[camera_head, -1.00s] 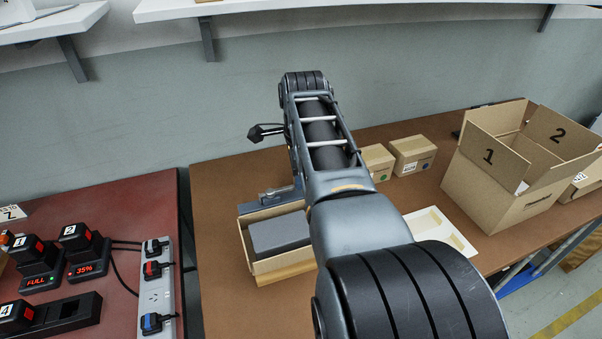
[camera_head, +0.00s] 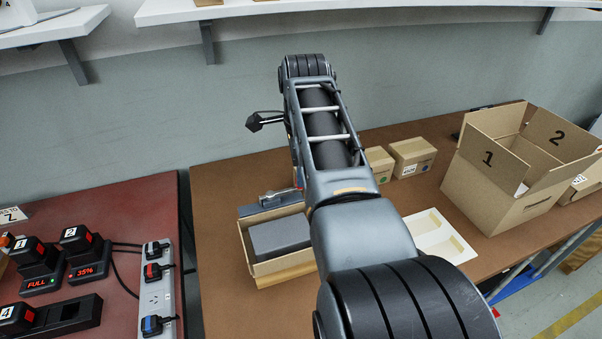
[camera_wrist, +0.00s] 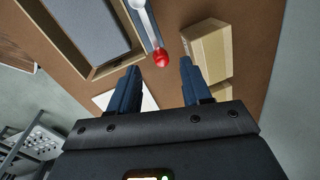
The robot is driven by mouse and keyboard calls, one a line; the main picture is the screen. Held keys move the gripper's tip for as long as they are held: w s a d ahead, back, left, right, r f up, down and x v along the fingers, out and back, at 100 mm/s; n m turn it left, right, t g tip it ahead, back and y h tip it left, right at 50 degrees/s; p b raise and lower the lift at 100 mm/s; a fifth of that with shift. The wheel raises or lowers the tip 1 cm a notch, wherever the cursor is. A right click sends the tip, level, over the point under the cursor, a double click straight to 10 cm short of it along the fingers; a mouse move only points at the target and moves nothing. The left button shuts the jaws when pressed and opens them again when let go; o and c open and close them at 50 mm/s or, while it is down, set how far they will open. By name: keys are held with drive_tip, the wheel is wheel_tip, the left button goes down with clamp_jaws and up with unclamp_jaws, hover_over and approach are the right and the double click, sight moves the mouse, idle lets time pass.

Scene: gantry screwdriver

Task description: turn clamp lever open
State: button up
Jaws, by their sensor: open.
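The clamp lever (camera_wrist: 148,22) shows in the wrist view as a pale metal bar ending in a red knob (camera_wrist: 161,57). In the head view the clamp (camera_head: 262,205) sits at the back edge of an open wooden box, with a bit of red beside my arm. My gripper (camera_wrist: 158,72) is open, its two dark blue fingers apart. The red knob appears in the gap between the fingertips, just beyond them, with nothing held. In the head view my arm hides the gripper. I cannot tell whether the fingers touch the lever.
The open box (camera_head: 287,269) holds a grey block (camera_head: 280,238) beside the clamp. Battery chargers (camera_head: 38,270) are on the red table at left.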

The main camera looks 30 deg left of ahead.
drive_tip(key=shift+s+d+r, duration=0.15)
drive_tip(key=shift+r, duration=0.9)
drive_tip(key=shift+s+d+r, duration=0.1)
drive_tip(key=shift+r, duration=0.95)
